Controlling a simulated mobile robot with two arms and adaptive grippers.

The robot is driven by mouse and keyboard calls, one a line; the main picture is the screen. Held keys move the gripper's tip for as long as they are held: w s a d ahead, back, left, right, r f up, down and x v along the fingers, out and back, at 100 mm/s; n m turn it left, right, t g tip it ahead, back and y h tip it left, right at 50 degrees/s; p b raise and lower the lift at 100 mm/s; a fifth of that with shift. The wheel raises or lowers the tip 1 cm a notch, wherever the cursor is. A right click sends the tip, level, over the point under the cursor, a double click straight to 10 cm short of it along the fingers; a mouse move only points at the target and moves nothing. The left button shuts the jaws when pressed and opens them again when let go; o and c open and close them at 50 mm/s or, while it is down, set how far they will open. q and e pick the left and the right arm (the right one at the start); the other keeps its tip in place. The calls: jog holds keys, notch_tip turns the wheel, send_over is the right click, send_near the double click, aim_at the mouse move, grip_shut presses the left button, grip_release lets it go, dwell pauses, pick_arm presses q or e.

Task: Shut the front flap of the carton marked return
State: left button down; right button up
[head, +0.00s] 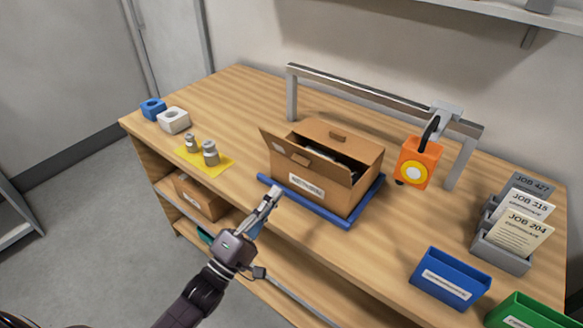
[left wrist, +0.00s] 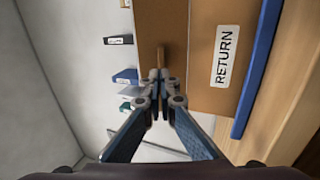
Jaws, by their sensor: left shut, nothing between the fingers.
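The brown carton (head: 345,196) sits on a blue tray (head: 335,217) mid-table. Its white label (head: 306,185) is too small to read in the head view, but reads RETURN in the left wrist view (left wrist: 224,56). Dark contents show inside. My left gripper (head: 272,193) is shut and empty, in front of the carton, left of the label. In the left wrist view its fingertips (left wrist: 160,76) overlap the flap (left wrist: 172,30); I cannot tell whether they touch it.
An orange device (head: 418,162) hangs from a metal frame right of the carton. Metal weights (head: 210,153) stand on a yellow mat at left. A blue bin (head: 449,280) and a card holder (head: 500,250) are at right. Table space in front of the carton is narrow.

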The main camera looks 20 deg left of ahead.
aim_at(298, 163)
pick_arm(q)
jog(key=p+x, duration=0.1)
jog(key=x, duration=0.5)
jog(key=shift+r+p, duration=0.1)
jog(key=shift+p, duration=0.3)
jog(key=shift+w+d+r, duration=0.1)
jog(key=shift+w+d, duration=0.1)
jog(key=shift+w, duration=0.3)
pick_arm(e)
jog(key=shift+d+r, duration=0.35)
jog(key=shift+r, duration=0.3)
jog(key=shift+d+r, duration=0.35)
jog(key=shift+r, duration=0.25)
pick_arm(q)
jog(key=shift+w+r, duration=0.1)
pick_arm(e)
jog(key=shift+r, duration=0.15)
